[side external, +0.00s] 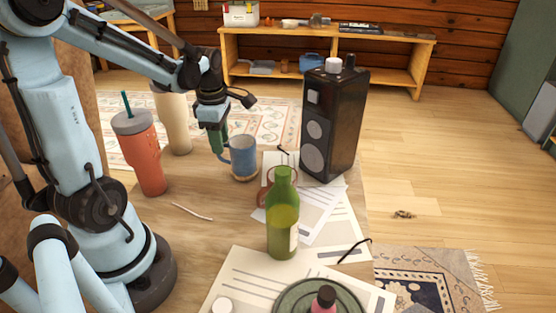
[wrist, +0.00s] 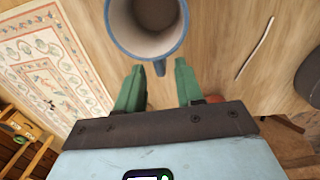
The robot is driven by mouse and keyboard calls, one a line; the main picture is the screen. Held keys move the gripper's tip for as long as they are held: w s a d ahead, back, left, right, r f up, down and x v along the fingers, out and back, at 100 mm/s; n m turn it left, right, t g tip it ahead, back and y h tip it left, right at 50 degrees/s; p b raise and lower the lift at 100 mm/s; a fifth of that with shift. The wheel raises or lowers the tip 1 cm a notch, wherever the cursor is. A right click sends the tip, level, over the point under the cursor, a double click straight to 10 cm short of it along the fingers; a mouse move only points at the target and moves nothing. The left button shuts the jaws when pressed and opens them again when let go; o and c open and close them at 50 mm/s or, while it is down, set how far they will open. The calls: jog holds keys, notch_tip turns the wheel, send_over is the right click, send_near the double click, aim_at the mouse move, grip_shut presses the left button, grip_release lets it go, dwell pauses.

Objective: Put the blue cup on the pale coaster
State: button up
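The blue cup (side external: 244,155) stands upright on the wooden table, left of the black speaker. Its base shows a narrow tan band, and its handle points toward my gripper. In the wrist view I look down into the empty cup (wrist: 148,27) at the top edge. My gripper (wrist: 158,84) is open, with its green fingers apart on either side of the cup's handle (wrist: 160,68). In the side view my gripper (side external: 218,140) hangs just left of the cup, and contact cannot be told.
A green bottle (side external: 282,220) stands on papers (side external: 335,215) in front of the cup. The tall black speaker (side external: 335,125) is at right. A red tumbler (side external: 142,155) and a cream tumbler (side external: 173,120) stand at left. A dark green plate (side external: 290,298) lies at the front.

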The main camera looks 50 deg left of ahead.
jog(key=shift+r, duration=0.15)
notch_tip(320, 180, up, 12)
jog(key=d+f+m+t, duration=0.3)
jog(key=d+m, duration=0.5)
jog(key=m, duration=0.5)
jog(key=d+f+m+t, duration=0.3)
jog(key=d+m, duration=0.6)
jog(key=m, duration=0.5)
jog(key=shift+w+d+f+t+h, duration=0.15)
jog(key=shift+w+t+h, duration=0.1)
jog(key=shift+t+h, duration=0.05)
